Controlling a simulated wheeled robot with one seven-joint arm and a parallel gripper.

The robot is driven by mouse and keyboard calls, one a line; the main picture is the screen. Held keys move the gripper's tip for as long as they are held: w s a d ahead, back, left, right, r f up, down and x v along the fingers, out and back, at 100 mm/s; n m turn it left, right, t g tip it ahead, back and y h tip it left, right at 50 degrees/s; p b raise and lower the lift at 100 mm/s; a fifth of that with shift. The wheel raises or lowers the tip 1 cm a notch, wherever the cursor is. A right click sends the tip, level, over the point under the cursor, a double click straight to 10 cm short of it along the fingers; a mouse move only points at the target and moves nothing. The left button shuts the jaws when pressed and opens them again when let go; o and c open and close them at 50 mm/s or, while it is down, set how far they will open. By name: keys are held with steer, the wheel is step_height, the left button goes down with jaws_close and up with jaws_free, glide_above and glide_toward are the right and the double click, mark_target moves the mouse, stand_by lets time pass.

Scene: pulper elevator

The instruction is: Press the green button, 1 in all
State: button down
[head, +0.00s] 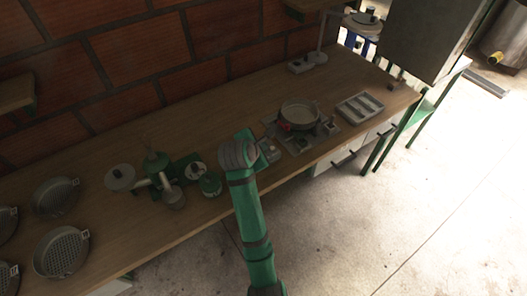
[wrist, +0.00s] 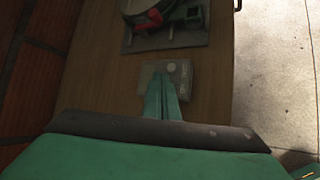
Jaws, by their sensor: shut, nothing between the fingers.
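A small pale box (wrist: 182,76) lies on the wooden bench in the wrist view, with a light round spot on its top. I cannot make out a green button on it; part of the top is hidden by my fingers. My gripper (wrist: 162,80) is shut and empty, its green fingertips over the near left part of the box. I cannot tell whether they touch it. In the head view the box (head: 269,151) shows just right of my arm's grey joint, and my fingers are not clear there.
A round pan (head: 299,114) sits on a plate just beyond the box, with a red part beside it. A slotted tray (head: 360,107) is farther right. A green-and-grey device (head: 155,167) and several sieves (head: 62,250) stand left. A brick wall (head: 120,65) runs behind.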

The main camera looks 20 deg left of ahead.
steer(key=shift+r, duration=0.1)
steer(key=shift+r, duration=2.4)
steer(key=shift+w, duration=0.1)
